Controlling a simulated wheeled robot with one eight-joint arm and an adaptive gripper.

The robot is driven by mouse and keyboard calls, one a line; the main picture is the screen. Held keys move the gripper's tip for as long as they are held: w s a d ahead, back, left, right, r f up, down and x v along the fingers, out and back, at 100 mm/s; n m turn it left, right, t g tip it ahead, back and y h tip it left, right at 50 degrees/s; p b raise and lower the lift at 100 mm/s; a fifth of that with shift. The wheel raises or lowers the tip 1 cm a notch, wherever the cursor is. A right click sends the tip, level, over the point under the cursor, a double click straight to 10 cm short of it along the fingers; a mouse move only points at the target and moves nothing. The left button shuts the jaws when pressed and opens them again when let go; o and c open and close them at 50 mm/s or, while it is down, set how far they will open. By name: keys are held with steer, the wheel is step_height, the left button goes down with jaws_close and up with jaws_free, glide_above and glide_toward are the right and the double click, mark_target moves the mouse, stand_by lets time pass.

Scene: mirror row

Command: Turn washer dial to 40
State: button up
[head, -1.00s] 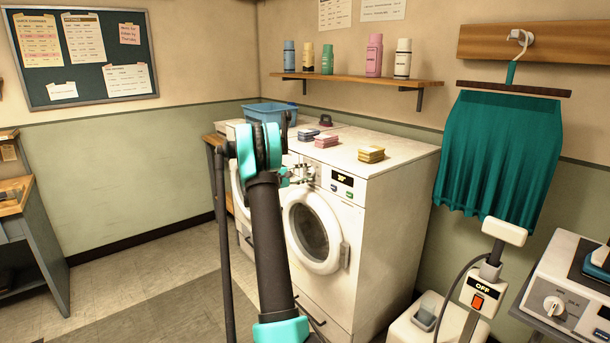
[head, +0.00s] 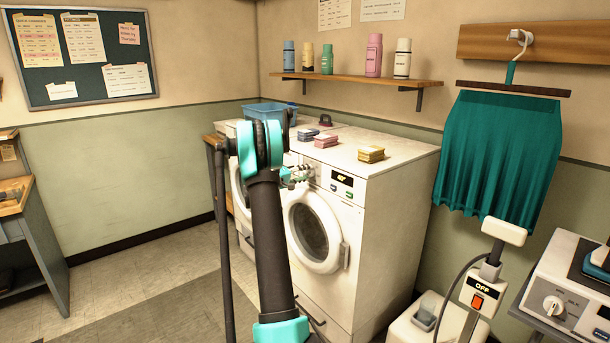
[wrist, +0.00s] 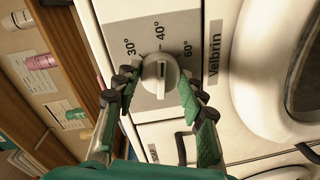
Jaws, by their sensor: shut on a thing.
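The washer dial (wrist: 160,73) is a pale round knob on a grey panel marked 30°, 40° and 60° in the wrist view. The dark mark on its face lines up roughly with the 40° label (wrist: 160,31). My gripper (wrist: 157,88) has a finger on each side of the dial and is shut on it. In the head view, my gripper (head: 292,178) is at the front of the white washer (head: 385,215), and my arm hides much of the dial area. The washer's small lit display (head: 342,178) is too small to read surely.
Sponges (head: 326,141) and a blue basin (head: 268,111) sit on top of the machines. A bottle shelf (head: 355,80) is above. The floor at left is clear.

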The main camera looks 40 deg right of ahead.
stand_by(0.4)
steer(key=o, duration=1.2)
steer(key=shift+c, duration=0.2)
steer(key=s+a+r, duration=0.1)
steer(key=a, duration=1.1)
steer(key=shift+s, duration=0.1)
steer(key=s+a+f+n+t+y, duration=0.1)
steer(key=s+a+f+y, duration=0.4)
steer(key=s+a, duration=0.7)
steer(key=s+a+f+n+t+y, duration=0.1)
steer(key=s+a+f+y, duration=0.4)
steer(key=s+a, duration=0.8)
steer(key=s+a+f+n+y, duration=0.1)
steer(key=s+a+f+y, duration=0.4)
steer(key=s+a, duration=0.8)
steer(key=shift+s+a+f+t+y, duration=0.25)
steer(key=shift+s+t+y, duration=0.2)
steer(key=shift+y, duration=0.55)
